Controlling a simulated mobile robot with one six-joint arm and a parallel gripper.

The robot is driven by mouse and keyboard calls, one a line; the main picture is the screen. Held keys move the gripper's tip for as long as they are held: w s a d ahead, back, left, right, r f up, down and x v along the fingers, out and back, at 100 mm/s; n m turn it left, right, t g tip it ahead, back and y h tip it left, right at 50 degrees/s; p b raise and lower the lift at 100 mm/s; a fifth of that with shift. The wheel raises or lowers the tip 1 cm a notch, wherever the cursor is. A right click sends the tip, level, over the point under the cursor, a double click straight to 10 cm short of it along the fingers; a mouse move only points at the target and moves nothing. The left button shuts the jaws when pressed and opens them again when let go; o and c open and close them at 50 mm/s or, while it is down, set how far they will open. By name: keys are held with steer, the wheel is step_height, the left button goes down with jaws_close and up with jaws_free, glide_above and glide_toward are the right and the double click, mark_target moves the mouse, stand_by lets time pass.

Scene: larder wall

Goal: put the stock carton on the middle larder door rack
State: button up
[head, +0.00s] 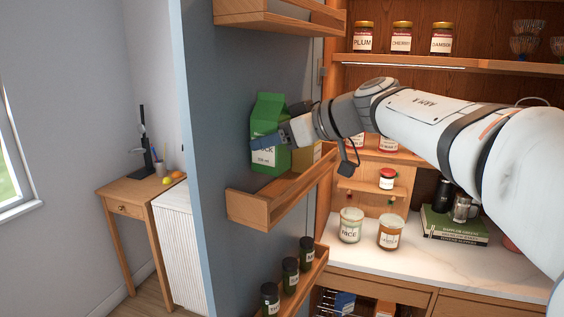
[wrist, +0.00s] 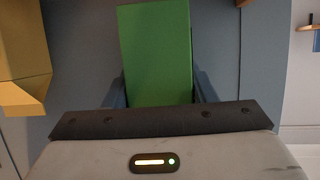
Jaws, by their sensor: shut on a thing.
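The stock carton (head: 268,118) is green with a gabled top and a pale label, upright at the middle door rack. It also shows in the wrist view (wrist: 156,50), between the two fingers. My gripper (head: 283,136) is shut on the carton from the right side. The middle larder door rack (head: 262,208) is a wooden tray on the blue-grey door, and the carton is over its inner part. The rack's front board hides part of the space below the carton, so I cannot tell whether its base touches the rack floor.
A yellowish box (head: 306,155) is at the right part of the middle rack, close to my gripper. The upper rack (head: 280,18) is above. The lower rack (head: 297,284) holds dark jars. Jars (head: 350,225) stand on the marble counter to the right.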

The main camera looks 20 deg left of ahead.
mark_target(284, 163)
steer(key=shift+s+d+f, duration=0.1)
steer(key=shift+d+f, duration=0.05)
steer(key=shift+f, duration=0.55)
step_height(284, 163, down, 3)
steer(key=shift+f, duration=0.2)
steer(key=shift+a+f, duration=0.2)
steer(key=shift+f, duration=0.1)
steer(key=shift+f, duration=0.15)
steer(key=o, duration=1.4)
steer(key=shift+c, duration=0.2)
